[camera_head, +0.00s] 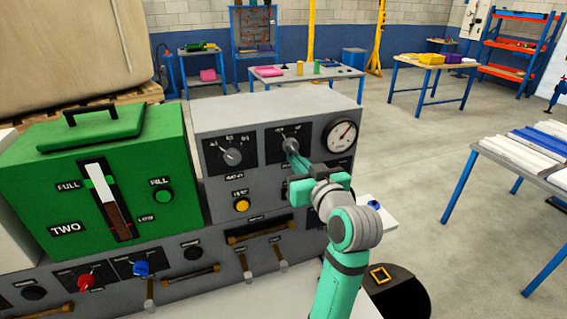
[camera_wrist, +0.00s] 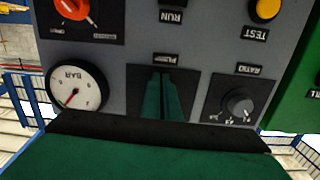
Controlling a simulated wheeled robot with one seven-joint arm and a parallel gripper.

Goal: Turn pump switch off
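The pump switch (camera_head: 291,146) is a grey rotary knob on a black plate, on the upper front of the grey panel, left of the round gauge. My teal gripper (camera_head: 298,164) reaches up to it from the lower right, its fingertips at the knob. In the wrist view, which shows the panel upside down, my two fingers (camera_wrist: 162,97) are close together over the black plate (camera_wrist: 136,82) and hide the knob. They appear shut on it.
A similar ratio knob (camera_head: 232,156) is to the left, a pressure gauge (camera_head: 341,135) to the right. Below are a yellow test button (camera_head: 242,205) and, in the wrist view, an orange-red knob (camera_wrist: 72,8). A green tank (camera_head: 55,165) stands at left.

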